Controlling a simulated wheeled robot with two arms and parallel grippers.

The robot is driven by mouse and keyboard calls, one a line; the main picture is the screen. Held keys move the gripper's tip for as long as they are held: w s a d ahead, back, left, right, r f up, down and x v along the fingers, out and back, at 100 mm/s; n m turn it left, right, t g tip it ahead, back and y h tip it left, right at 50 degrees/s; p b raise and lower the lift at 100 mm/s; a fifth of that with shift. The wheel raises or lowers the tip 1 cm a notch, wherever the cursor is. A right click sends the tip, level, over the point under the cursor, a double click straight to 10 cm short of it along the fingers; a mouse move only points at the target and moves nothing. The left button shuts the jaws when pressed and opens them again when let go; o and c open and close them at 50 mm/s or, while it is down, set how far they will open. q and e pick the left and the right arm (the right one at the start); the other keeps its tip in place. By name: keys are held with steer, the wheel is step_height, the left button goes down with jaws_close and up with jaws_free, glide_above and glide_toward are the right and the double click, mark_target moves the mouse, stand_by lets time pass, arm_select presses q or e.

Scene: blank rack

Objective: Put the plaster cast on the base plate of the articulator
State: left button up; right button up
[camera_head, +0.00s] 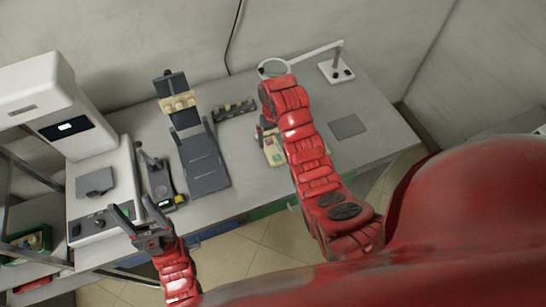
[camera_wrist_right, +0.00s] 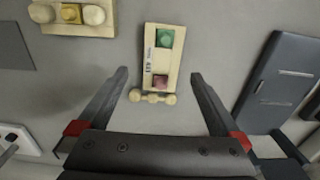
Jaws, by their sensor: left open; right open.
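A dark grey stand (camera_head: 205,160) with a long flat lower plate and a raised back part looks like the articulator. A cream piece (camera_head: 178,102) sits at its back. The stand also shows in the right wrist view (camera_wrist_right: 284,78). A cream block (camera_wrist_right: 160,50) with a green and a pink square lies on the table, with a small pale knobbed piece (camera_wrist_right: 152,98) at one end. I cannot tell which cream thing is the plaster cast. My right gripper (camera_wrist_right: 160,76) is open and empty above the block. My left gripper (camera_head: 132,207) is open and empty near the table's front edge.
A cream holder with round blanks (camera_wrist_right: 72,14) lies near the block. A white machine (camera_head: 100,185) stands at left, with a small dark device (camera_head: 158,178) beside it. A dark rack (camera_head: 233,110), a magnifier lamp (camera_head: 337,72) and a grey mat (camera_head: 348,125) are on the table.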

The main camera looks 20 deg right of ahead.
mark_target(273, 149)
steer(key=shift+f+b, duration=0.35)
steer(key=shift+f, duration=0.5)
steer(key=shift+f+b, duration=0.4)
steer(key=shift+f, duration=0.1)
step_height(273, 149, down, 2)
steer(key=p, duration=0.2)
steer(key=shift+a+f+p, duration=0.1)
steer(key=shift+a+p, duration=0.05)
steer(key=shift+p, duration=0.15)
steer(key=shift+f, duration=0.6)
jaws_close()
steer(key=shift+r, duration=0.15)
